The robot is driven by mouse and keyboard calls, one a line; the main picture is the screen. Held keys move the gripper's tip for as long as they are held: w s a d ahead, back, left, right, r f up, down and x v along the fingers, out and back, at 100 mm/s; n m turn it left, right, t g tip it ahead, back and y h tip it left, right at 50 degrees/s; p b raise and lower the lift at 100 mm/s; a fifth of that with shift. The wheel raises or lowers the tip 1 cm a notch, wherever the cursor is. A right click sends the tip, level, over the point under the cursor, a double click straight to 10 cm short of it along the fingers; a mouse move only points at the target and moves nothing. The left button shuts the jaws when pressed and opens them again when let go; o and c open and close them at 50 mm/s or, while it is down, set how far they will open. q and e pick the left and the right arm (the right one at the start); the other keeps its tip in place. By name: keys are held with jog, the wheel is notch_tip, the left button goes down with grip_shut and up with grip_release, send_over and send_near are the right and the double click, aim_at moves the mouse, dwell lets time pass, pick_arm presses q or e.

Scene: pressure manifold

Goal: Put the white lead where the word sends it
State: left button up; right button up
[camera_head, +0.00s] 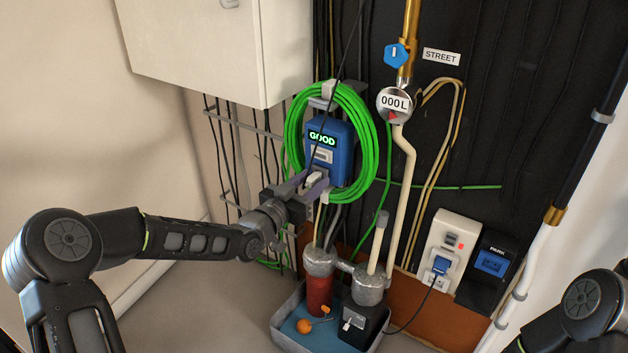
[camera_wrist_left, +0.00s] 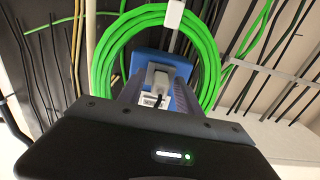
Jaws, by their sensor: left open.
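A blue box (camera_head: 343,140) on the wall shows the lit green word GOOD. A white plug (camera_head: 314,180) sits at the box's lower front; it also shows in the left wrist view (camera_wrist_left: 158,76), with a dark cord at its near end. My left gripper (camera_head: 304,188) is open, its fingers on either side of the white plug; I cannot tell whether they touch it. A holder marked PARK (camera_head: 490,262) with a blue face is at the lower right. My right gripper is out of view.
A coiled green hose (camera_head: 372,125) rings the blue box. Above right are a round meter (camera_head: 394,103) reading 000L, a blue valve handle (camera_head: 396,54) and a STREET label (camera_head: 441,57). Below, a tray (camera_head: 283,330) holds a red cylinder (camera_head: 319,292) and a dark pump box (camera_head: 362,322).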

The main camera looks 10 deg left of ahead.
pick_arm(q)
jog(key=shift+c, duration=0.3)
dwell(0.6)
grip_shut()
dwell(1.2)
jog(key=shift+v, duration=3.05)
jog(key=n+y, duration=0.1)
jog(key=y, duration=0.1)
send_near(307, 185)
jog(key=shift+s+d+r+t, duration=0.15)
jog(key=shift+s+r, duration=0.15)
jog(key=shift+r, duration=0.2)
jog(key=shift+s+d+r+t, duration=0.15)
jog(key=shift+s+r, duration=0.15)
jog(key=shift+r, duration=0.2)
